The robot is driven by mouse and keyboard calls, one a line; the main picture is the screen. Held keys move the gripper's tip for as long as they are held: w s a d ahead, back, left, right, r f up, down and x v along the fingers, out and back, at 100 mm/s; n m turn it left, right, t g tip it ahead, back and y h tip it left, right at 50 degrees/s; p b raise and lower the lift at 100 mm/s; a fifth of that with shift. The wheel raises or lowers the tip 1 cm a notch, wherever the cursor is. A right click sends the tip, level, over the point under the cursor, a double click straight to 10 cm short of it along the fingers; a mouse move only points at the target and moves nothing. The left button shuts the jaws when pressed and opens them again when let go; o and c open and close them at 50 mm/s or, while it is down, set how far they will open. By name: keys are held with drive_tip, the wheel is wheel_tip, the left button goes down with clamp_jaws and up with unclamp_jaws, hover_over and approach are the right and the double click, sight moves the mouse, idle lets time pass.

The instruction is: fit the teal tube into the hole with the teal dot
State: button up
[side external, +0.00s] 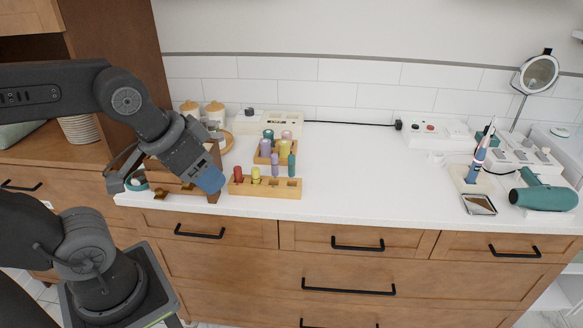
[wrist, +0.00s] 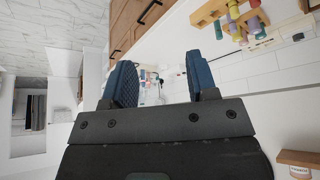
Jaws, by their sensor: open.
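A slim teal tube (side external: 291,165) stands upright at the right end of the front wooden rack (side external: 285,190) in the side view; I cannot tell whether it is in a hole or behind the rack. A teal piece also shows by the wood in the wrist view (wrist: 218,30). The hole with the teal dot cannot be made out. My gripper (side external: 211,180) is open and empty, just left of the front rack and apart from the tubes. Its two blue fingers stand apart in the wrist view (wrist: 162,82).
Red (side external: 238,174), yellow (side external: 256,174) and purple (side external: 275,164) tubes stand by the front rack. Wider coloured pieces crowd a second wooden rack behind. The counter (side external: 370,180) is clear to the right, up to the toothbrush (side external: 481,155) and teal hair dryer (side external: 545,197).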

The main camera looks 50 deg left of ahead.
drive_tip(key=w+a+r+n+g, duration=0.1)
drive_tip(key=w+r+n, duration=0.15)
drive_tip(key=w, duration=0.25)
drive_tip(key=w+a+r+n, duration=0.1)
drive_tip(key=w+a+n, duration=0.1)
drive_tip(key=w+n, duration=0.15)
drive_tip(key=n+g, duration=0.5)
drive_tip(key=n, duration=0.9)
hover_over(292, 156)
wheel_tip(292, 156, down, 12)
wheel_tip(292, 156, down, 13)
drive_tip(key=shift+a+r, duration=0.1)
